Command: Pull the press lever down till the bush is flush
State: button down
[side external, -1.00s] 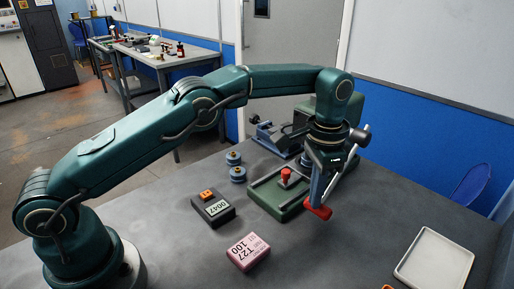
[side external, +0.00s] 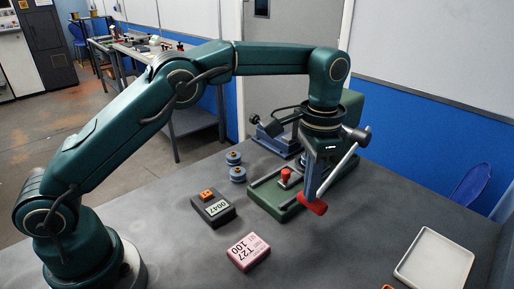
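The green press (side external: 268,202) stands on the grey bench, its upper body partly behind my wrist. Its silver lever (side external: 345,160) slopes down to the left from a dark pivot and ends in a red grip (side external: 313,207). My gripper (side external: 311,195) points down at the lever's lower end, with a blue-grey finger reaching the red grip. Only one side of it shows clearly, so I cannot tell whether it is closed around the grip. I cannot make out the bush or its seat; my gripper and the lever cover part of that area.
A red-topped post (side external: 286,176) stands on the press base. Two blue round parts (side external: 236,166) stand to its left. A dark box marked 0047 (side external: 213,208), a pink block (side external: 248,252) and a white tray (side external: 434,262) lie nearer. The bench between block and tray is clear.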

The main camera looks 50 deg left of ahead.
jog(key=shift+s+r, duration=0.3)
jog(key=shift+r, duration=0.15)
jog(key=r, duration=0.1)
jog(key=s+r, duration=0.1)
jog(key=r, duration=0.2)
jog(key=shift+s+r, duration=0.25)
jog(key=shift+r, duration=0.15)
